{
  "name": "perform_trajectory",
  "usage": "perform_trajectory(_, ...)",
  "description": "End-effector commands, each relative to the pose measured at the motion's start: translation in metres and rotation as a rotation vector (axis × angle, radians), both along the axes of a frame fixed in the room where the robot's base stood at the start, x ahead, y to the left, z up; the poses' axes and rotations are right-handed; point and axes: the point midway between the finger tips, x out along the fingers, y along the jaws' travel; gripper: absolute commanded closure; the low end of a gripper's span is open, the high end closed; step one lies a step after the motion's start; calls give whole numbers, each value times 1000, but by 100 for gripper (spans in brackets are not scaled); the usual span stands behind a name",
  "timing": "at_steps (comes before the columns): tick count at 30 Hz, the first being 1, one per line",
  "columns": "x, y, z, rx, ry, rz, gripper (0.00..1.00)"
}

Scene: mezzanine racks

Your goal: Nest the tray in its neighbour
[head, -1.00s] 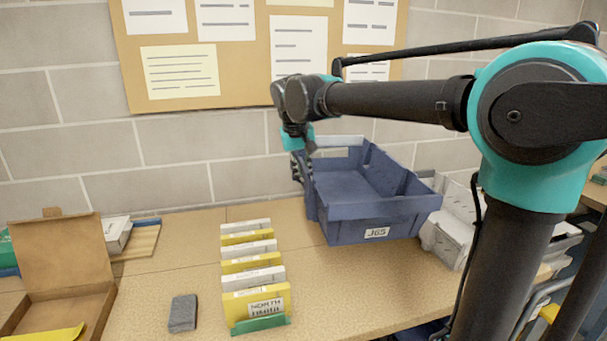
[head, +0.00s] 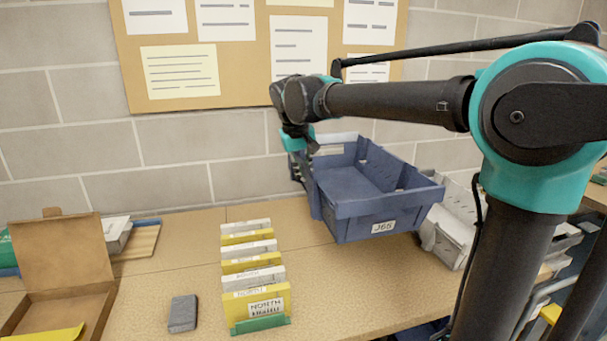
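A blue tray (head: 384,207) labelled J65 is in the head view, right of the middle. It is tilted and looks raised off the table, and its inside looks empty. A grey tray (head: 449,236) is to its right and partly behind it, half hidden by the blue tray and my arm. My gripper (head: 301,171) is at the blue tray's left wall, with its fingers at the rim there. The fingers look closed on that wall, though the far finger is partly hidden.
A row of yellow and white file cards (head: 255,270) stands on the table (head: 345,290) left of the blue tray. A grey block (head: 183,313) and an open cardboard box (head: 68,262) are further left. A brick wall with a pinboard (head: 238,58) closes the back.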

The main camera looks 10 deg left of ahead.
Motion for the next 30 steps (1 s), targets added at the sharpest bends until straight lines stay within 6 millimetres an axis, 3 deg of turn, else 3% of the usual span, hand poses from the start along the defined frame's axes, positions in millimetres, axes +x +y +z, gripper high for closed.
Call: perform_trajectory(30, 39, -93, 0, -1, -1, -2, 100)
